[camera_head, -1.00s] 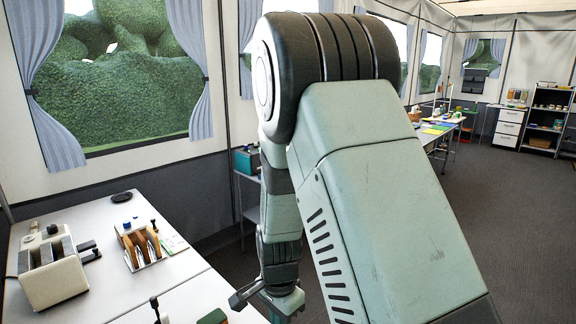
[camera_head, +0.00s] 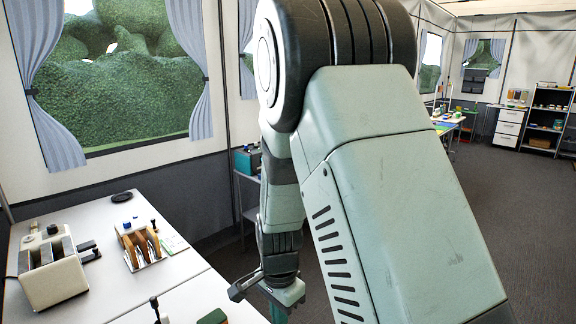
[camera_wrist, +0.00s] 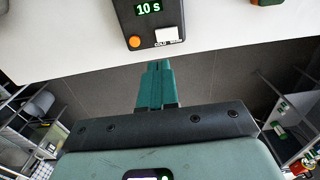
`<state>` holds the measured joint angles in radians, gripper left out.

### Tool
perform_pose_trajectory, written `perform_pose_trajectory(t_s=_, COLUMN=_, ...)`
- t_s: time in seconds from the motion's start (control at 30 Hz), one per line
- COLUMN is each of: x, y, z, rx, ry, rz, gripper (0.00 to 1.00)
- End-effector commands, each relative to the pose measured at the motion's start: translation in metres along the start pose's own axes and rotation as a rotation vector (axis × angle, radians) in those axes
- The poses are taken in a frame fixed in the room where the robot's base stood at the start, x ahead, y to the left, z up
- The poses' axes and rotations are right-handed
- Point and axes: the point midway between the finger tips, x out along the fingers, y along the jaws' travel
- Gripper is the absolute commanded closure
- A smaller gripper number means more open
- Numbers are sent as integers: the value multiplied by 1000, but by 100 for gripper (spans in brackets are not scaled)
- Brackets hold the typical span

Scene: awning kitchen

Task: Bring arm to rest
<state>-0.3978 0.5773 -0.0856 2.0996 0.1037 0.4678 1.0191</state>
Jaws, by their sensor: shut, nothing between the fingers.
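My arm (camera_head: 400,190) fills the middle and right of the head view and bends down toward the table's near right side. My gripper (camera_head: 278,312) hangs at the bottom of the head view, beside the white table (camera_head: 100,290); its fingertips are cut off by the picture's edge. In the wrist view, the green fingers of my gripper (camera_wrist: 157,68) are together and empty. They are seen over grey floor, just short of the table edge.
A cream toaster-like device (camera_head: 52,268) and a rack with brown slices (camera_head: 140,245) stand on the table. In the wrist view a dark box (camera_wrist: 148,20) reads "10 s" and has an orange button. Grey floor (camera_head: 530,200) is open at right.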

Motion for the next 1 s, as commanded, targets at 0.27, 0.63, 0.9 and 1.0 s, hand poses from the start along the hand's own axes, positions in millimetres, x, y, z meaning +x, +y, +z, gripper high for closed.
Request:
perform_pose_trajectory(t_s=0.27, x=-2, y=0, z=0, rx=0, ry=0, rz=1, gripper=100)
perform_pose_trajectory(t_s=0.63, x=-38, y=6, z=-6, rx=-55, ry=13, rz=-42, gripper=100)
perform_pose_trajectory(t_s=0.9, x=-156, y=56, z=-14, rx=-292, ry=101, rz=-162, gripper=100)
perform_pose_trajectory(t_s=1.0, x=-193, y=83, z=-10, rx=-387, ry=152, rz=-193, gripper=100)
